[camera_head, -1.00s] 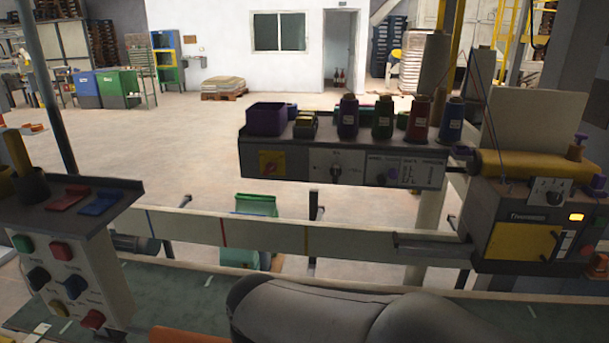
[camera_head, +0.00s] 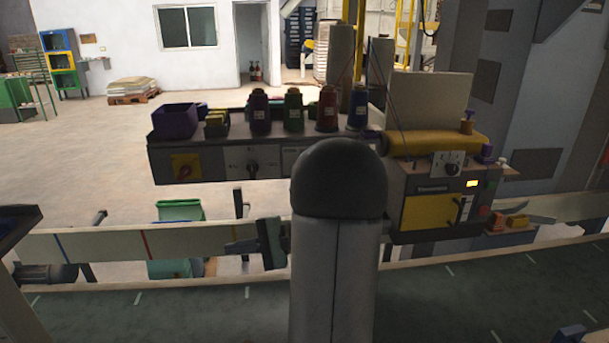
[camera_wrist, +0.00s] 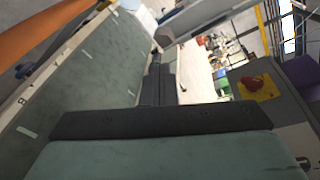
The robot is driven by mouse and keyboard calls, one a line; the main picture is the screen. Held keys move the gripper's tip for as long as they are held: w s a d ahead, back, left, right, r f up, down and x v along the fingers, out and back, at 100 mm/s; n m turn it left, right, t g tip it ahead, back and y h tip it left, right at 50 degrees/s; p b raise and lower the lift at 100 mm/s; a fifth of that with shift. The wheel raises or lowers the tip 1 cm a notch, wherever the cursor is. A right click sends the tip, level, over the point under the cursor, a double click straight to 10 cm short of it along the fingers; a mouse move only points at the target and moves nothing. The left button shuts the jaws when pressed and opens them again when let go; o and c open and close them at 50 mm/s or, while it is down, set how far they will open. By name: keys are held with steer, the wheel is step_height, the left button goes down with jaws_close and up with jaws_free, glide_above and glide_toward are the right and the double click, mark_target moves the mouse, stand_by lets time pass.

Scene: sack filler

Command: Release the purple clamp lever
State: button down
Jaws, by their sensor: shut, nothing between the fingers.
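My gripper (camera_head: 229,248) is shut and empty, pointing left in front of the pale rail, well to the left of that part. My arm stands upright in the middle and hides part of the machine. In the wrist view my shut fingers (camera_wrist: 158,60) reach forward, with no purple lever at their tips.
A control shelf (camera_head: 215,160) carries a purple bin (camera_head: 178,121) and several thread cones. A red knob on a yellow plate (camera_head: 186,166) is on its front; it shows in the wrist view (camera_wrist: 257,87). The pale rail (camera_head: 110,241) and green belt (camera_head: 150,302) run across below.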

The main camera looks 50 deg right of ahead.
steer(key=s+d+m+t+h, duration=0.4)
steer(key=s+d+t+h, duration=0.1)
steer(key=d, duration=0.9)
steer(key=s+d+r+m+t+h, duration=0.1)
steer(key=s+d+m+t+h, duration=0.4)
steer(key=d, duration=1)
steer(key=s+h, duration=0.3)
steer(key=shift+s+d+r+t, duration=0.15)
steer(key=shift+d+r+t, duration=0.05)
steer(key=shift+d+t, duration=0.1)
steer(key=a+p+x, duration=0.1)
steer(key=p+x, duration=0.1)
steer(key=x, duration=0.4)
steer(key=a+r+p+x, duration=0.1)
steer(key=p+x, duration=0.2)
steer(key=x, duration=0.4)
steer(key=shift+s+a, duration=0.15)
steer(key=shift+a, duration=0.2)
